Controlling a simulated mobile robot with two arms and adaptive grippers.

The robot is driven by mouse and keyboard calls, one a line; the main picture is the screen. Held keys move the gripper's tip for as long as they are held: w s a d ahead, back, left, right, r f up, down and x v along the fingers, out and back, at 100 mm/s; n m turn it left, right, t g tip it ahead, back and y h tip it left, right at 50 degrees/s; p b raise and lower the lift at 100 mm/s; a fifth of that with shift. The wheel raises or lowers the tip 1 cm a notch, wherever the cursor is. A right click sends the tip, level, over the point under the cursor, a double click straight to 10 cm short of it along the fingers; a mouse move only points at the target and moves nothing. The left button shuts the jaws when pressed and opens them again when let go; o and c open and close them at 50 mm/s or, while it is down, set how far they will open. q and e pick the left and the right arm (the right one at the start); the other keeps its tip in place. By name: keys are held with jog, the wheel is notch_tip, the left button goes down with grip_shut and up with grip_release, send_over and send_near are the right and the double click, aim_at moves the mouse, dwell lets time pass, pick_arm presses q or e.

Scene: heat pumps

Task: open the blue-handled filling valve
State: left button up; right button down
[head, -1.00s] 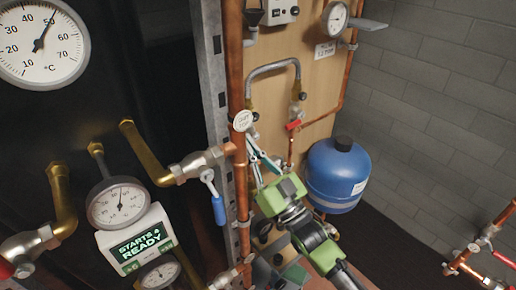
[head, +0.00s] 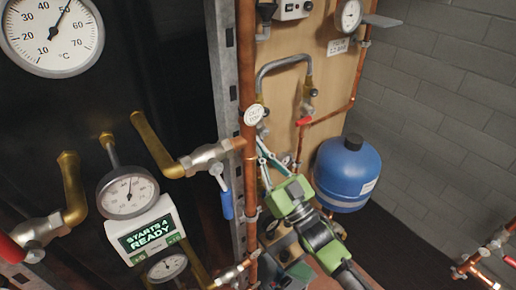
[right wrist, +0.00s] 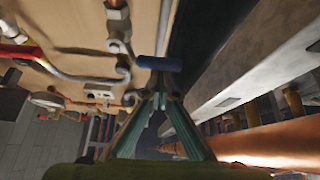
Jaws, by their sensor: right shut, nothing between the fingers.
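The blue valve handle (head: 227,205) hangs down from a silver valve on a brass and copper branch, left of the vertical copper pipe, in the head view. My right gripper (head: 264,153), green with teal fingers, reaches up just right of that pipe, below a round white tag (head: 253,114). In the right wrist view its fingers (right wrist: 160,85) converge, shut and empty. A blue cylindrical handle (right wrist: 158,64) lies crosswise at the fingertips there; I cannot tell whether they touch, or whether it is the same handle. My left gripper is out of view.
The copper pipe (head: 248,70) and a slotted metal strut (head: 223,70) stand close left of my right gripper. A wooden panel carries a red-handled valve (head: 304,121). A blue tank (head: 347,175) stands to the right. A display unit (head: 145,232) and gauges sit left.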

jog(key=shift+f+n, duration=0.35)
jog(key=shift+n, duration=0.05)
jog(key=w+d+f+n+g+b, duration=0.1)
jog(key=d+f+n+g+b, duration=0.1)
jog(key=n+g, duration=0.4)
jog(key=w+d+f+n+g+y+b, duration=0.1)
jog(key=f+n+g, duration=0.3)
jog(key=n, duration=1.2)
jog(key=shift+w+d+g+b, duration=0.7)
jog(key=shift+d+g+b, duration=0.05)
jog(key=shift+g, duration=0.15)
jog(key=shift+f+n, duration=0.1)
jog(key=shift+n, duration=0.2)
